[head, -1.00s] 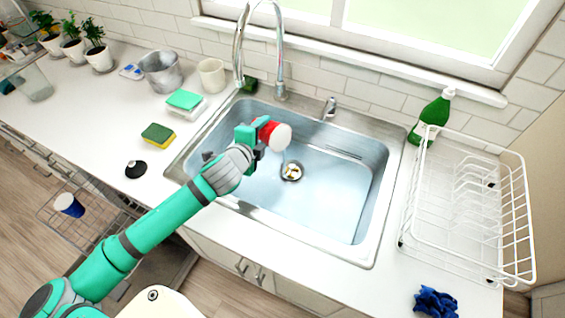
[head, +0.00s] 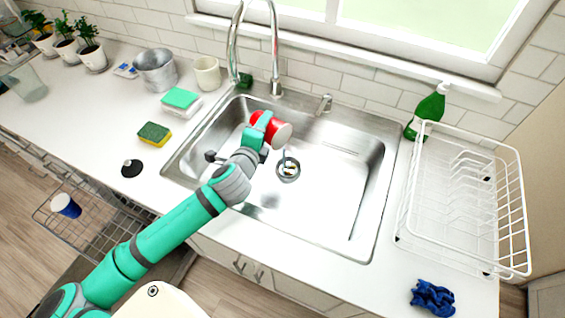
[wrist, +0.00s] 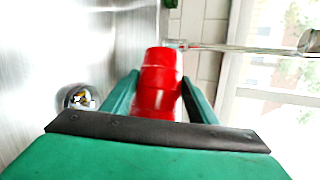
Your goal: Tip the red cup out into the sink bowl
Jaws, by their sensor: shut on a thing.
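My gripper (head: 258,137) is shut on the red cup (head: 268,122) above the left part of the sink bowl (head: 325,195). The cup lies tipped on its side, with a pale round end toward the right. In the wrist view the red cup (wrist: 157,85) sits between my two fingers (wrist: 160,98). The drain (head: 288,170) is below and to the right of the cup, with small yellowish bits in it. I cannot see inside the cup.
The faucet (head: 274,55) stands behind the bowl. A white dish rack (head: 465,200) and a green bottle (head: 428,110) stand to the right. Sponges (head: 154,134), a metal bucket (head: 155,70) and a beige cup (head: 207,73) are on the left counter. A blue cloth (head: 433,298) lies at front right.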

